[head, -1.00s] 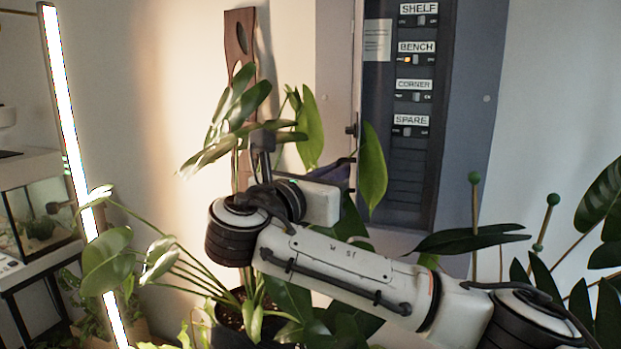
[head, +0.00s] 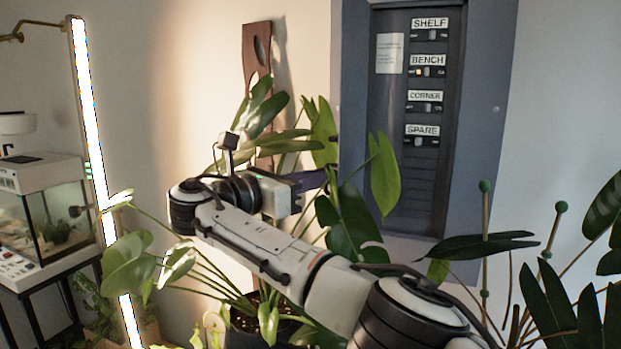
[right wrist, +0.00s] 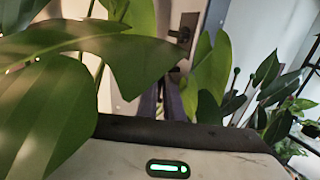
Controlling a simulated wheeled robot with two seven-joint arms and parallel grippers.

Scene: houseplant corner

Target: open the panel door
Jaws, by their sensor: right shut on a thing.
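My right gripper (head: 312,181) is shut, apparently on this handle; leaves partly hide the contact. In the right wrist view the narrow dark fingers (right wrist: 167,98) are close together. My left gripper is out of view.
Large leaves (head: 385,172) hang before the panel and around my right gripper. A plant pot (head: 265,325) stands below my right arm. A brown wooden plank (head: 257,50) is on the wall. A light tube (head: 93,150) and a tank (head: 55,220) stand left.

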